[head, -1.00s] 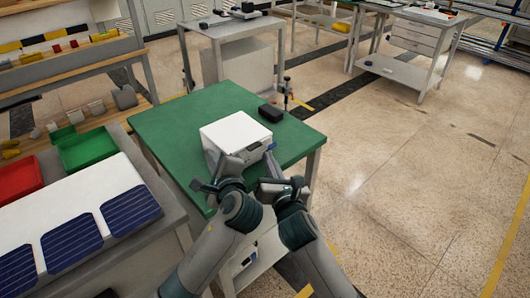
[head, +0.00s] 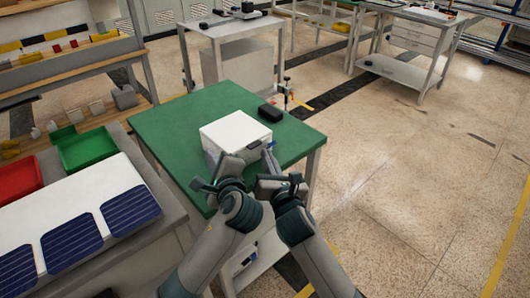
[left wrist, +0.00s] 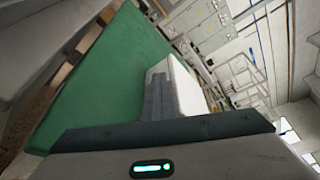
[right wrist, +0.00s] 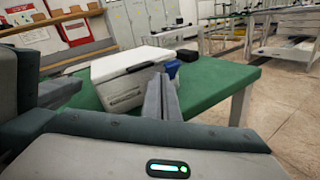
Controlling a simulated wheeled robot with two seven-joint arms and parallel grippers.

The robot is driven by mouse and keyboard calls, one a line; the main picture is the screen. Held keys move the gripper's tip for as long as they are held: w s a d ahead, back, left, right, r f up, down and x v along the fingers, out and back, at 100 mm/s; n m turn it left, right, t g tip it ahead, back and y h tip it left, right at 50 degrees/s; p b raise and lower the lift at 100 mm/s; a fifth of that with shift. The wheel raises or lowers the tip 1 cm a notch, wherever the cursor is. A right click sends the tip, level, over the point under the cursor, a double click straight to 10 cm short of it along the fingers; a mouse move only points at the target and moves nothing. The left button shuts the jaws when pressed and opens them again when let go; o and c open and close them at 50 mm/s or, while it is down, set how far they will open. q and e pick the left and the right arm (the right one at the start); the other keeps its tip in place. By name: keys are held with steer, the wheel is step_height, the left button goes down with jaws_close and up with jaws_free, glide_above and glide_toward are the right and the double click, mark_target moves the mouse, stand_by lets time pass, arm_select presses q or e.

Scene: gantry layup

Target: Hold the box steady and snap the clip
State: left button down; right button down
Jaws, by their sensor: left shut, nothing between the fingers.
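A white box (head: 235,132) with a closed-looking lid sits on the green table; it also shows in the left wrist view (left wrist: 185,88) and the right wrist view (right wrist: 125,82). A blue clip (right wrist: 172,68) is at the box's right side, partly behind my right fingers. My left gripper (head: 226,162) is shut and empty at the box's near left side; whether it touches the box is unclear. My right gripper (head: 269,158) is at the box's near right corner, its fingers together beside the clip. Contact with the clip cannot be told.
A black object (head: 269,113) lies behind the box on the green table (head: 170,125). The table is clear left of the box. A bench with dark blue panels (head: 72,240) and a green bin (head: 88,148) stands at the left. Open floor lies to the right.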

steer(key=shift+w+a+r, duration=0.3)
steer(key=shift+r, duration=0.1)
stand_by(0.8)
steer(key=shift+f, duration=0.15)
stand_by(0.5)
steer(key=shift+s+d+f, duration=1)
steer(key=shift+s+f, duration=0.1)
steer(key=shift+s, duration=0.05)
steer(key=shift+s+d+f, duration=1.3)
steer(key=shift+s+f, duration=0.2)
steer(key=shift+f, duration=0.05)
arm_select(q)
steer(key=c, duration=2)
jaws_free()
steer(key=shift+c, duration=0.2)
steer(key=shift+s+d, duration=0.1)
